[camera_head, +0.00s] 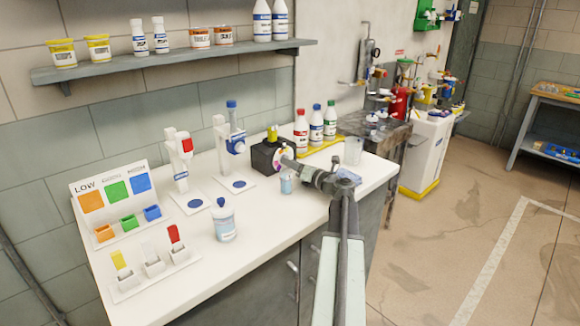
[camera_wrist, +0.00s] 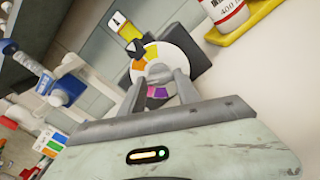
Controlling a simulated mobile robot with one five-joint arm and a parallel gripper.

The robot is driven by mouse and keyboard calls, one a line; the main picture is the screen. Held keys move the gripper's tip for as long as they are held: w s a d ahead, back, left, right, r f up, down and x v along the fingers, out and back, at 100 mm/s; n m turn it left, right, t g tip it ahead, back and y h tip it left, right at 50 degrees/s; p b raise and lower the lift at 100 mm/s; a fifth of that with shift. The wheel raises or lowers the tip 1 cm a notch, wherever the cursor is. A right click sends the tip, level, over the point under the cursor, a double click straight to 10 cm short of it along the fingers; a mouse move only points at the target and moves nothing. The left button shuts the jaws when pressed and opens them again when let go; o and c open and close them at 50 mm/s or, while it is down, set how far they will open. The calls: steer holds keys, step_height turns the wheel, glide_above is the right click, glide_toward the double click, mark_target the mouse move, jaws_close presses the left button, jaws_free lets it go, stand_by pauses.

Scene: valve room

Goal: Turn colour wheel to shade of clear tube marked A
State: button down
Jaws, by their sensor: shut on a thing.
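The colour wheel (camera_wrist: 180,56) is a white disc with coloured segments on the front of a black box (camera_head: 264,157). Yellow and orange segments show at its upper left and purple ones at the bottom. A black pointer (camera_wrist: 134,46) lies at the rim near the yellow segments. A clear tube (camera_wrist: 121,27) with yellow-amber contents stands in the top of the box; its mark is too small to read. The wheel also shows partly in the head view (camera_head: 281,155).
A small cup of bluish liquid (camera_head: 286,183) stands below my arm. Bottles (camera_head: 316,124) sit in a yellow tray behind the box. A clear beaker (camera_head: 353,150) stands to the right.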

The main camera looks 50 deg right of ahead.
steer(key=shift+r+n, duration=0.1)
steer(key=shift+n, duration=1.9)
steer(key=c, duration=0.9)
jaws_free()
steer(key=shift+s, duration=0.1)
steer(key=s, duration=0.7)
steer(key=shift+s+a, duration=0.25)
